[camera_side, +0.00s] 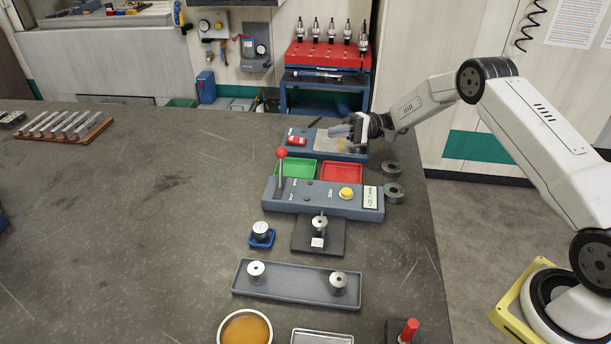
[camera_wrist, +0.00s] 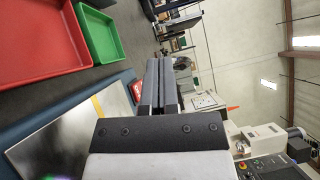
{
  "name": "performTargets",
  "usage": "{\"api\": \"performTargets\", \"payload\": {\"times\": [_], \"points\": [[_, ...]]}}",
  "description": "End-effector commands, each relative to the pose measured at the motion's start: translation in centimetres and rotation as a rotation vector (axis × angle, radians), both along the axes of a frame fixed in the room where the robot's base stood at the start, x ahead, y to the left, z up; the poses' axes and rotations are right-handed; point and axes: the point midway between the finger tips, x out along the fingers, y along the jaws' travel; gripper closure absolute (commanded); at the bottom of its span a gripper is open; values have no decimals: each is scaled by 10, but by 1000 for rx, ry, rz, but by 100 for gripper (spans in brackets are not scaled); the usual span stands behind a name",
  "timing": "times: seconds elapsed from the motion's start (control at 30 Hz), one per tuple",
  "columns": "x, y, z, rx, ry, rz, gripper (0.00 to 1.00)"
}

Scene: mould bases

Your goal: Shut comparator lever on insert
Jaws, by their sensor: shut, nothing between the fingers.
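The comparator (camera_side: 325,199) is a long blue-grey box with a yellow button and a small display whose digits are too small to read surely. Its lever (camera_side: 280,172), topped by a red ball, stands upright at the left end. A metal cylindrical insert (camera_side: 320,226) stands on the dark plate (camera_side: 330,243) in front of the box, by a small pale block. My gripper (camera_side: 338,131) is behind the comparator, above the rear blue unit, well away from the lever. Its fingers are together and empty in the wrist view (camera_wrist: 164,85).
Green (camera_side: 295,168) and red (camera_side: 341,172) trays lie behind the comparator. A grey tray (camera_side: 297,286) holds two metal cylinders; another cylinder sits on a blue holder (camera_side: 262,241). Dark rings (camera_side: 393,192) lie at the right. The left of the bench is mostly clear.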

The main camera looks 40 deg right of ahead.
Motion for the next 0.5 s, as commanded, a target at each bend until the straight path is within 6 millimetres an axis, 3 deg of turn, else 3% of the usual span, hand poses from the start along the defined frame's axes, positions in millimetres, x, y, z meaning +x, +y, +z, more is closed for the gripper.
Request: {"api": "performTargets", "payload": {"times": [0.5], "points": [[2, 11, 1, -1, 2, 0, 100]]}}
